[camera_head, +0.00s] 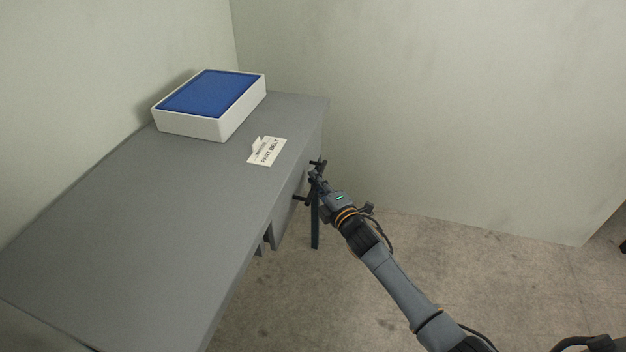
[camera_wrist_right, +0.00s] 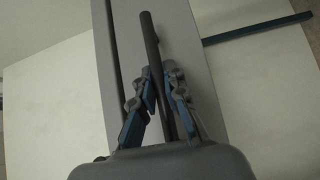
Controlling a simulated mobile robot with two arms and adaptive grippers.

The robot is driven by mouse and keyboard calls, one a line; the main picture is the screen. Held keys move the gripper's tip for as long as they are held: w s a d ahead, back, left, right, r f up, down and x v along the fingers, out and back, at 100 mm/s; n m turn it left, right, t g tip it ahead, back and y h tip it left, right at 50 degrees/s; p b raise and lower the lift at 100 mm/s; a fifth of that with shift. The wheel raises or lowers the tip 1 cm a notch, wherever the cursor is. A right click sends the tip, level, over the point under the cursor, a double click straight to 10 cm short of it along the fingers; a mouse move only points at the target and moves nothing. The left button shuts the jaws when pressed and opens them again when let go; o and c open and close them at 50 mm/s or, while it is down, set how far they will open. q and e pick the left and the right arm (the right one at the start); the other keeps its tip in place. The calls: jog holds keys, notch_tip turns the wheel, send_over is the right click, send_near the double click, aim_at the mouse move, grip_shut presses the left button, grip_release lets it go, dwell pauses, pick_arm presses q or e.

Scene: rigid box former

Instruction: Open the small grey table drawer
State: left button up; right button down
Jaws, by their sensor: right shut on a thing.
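The small grey table drawer (camera_head: 284,215) is in the front side of the grey table (camera_head: 150,215), under its right end. My right gripper (camera_head: 313,180) is at the drawer front, beside the table's edge. In the right wrist view my right gripper (camera_wrist_right: 163,82) is shut on a dark bar-shaped handle (camera_wrist_right: 150,38), which runs between its two fingers. The grey drawer front (camera_wrist_right: 190,50) lies behind the handle. From the head view I cannot tell how far the drawer stands out. My left gripper is not in view.
A white box with a blue top (camera_head: 212,95) stands at the table's back. A paper label (camera_head: 267,151) lies near the table's front edge.

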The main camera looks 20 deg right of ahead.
pick_arm(q)
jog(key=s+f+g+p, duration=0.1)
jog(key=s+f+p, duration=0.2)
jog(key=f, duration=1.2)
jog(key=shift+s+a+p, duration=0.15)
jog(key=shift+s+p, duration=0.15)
jog(key=shift+p, duration=0.3)
pick_arm(e)
jog(key=s+d, duration=0.7)
jog(key=d, duration=0.3)
jog(key=s+d, duration=0.7)
jog(key=d, duration=0.4)
jog(key=shift+s+d, duration=0.3)
jog(key=shift+s, duration=0.05)
jog(key=c, duration=1.4)
grip_release()
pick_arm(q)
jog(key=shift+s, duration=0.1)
pick_arm(e)
jog(key=shift+s, duration=0.1)
jog(key=s, duration=0.4)
jog(key=s+d, duration=0.1)
jog(key=s, duration=0.2)
jog(key=s+d, duration=0.1)
jog(key=s, duration=0.3)
jog(key=shift+s+d, duration=0.1)
jog(key=shift+s, duration=0.2)
jog(key=shift+f, duration=0.1)
